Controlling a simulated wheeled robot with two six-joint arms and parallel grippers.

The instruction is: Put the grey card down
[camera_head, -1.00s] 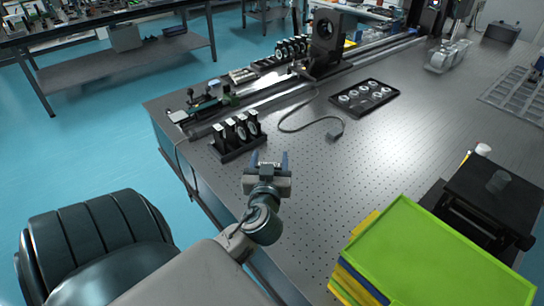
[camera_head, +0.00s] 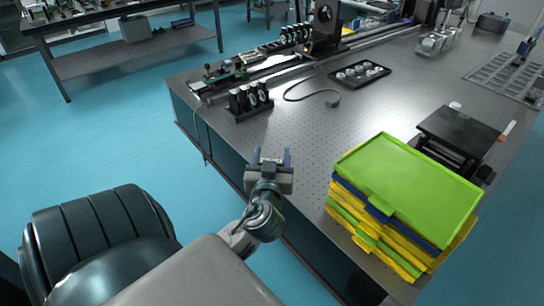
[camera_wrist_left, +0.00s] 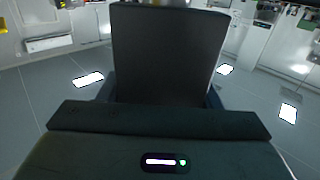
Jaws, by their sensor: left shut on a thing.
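My left gripper (camera_head: 272,158) is at the near edge of the optical table (camera_head: 300,135) in the head view, with its blue fingertips pointing toward the table. In the left wrist view, a dark grey flat card (camera_wrist_left: 166,50) stands up between the fingers, and the gripper is shut on it. In the head view I cannot clearly make out the card. My right gripper is not in view.
A stack of green, yellow and blue trays (camera_head: 408,185) stands at the table's near right, with a black platform (camera_head: 458,127) behind it. A holder with several optics (camera_head: 249,102) stands at the left edge. A black tray of round parts (camera_head: 360,73) lies farther back. The table's middle is mostly clear.

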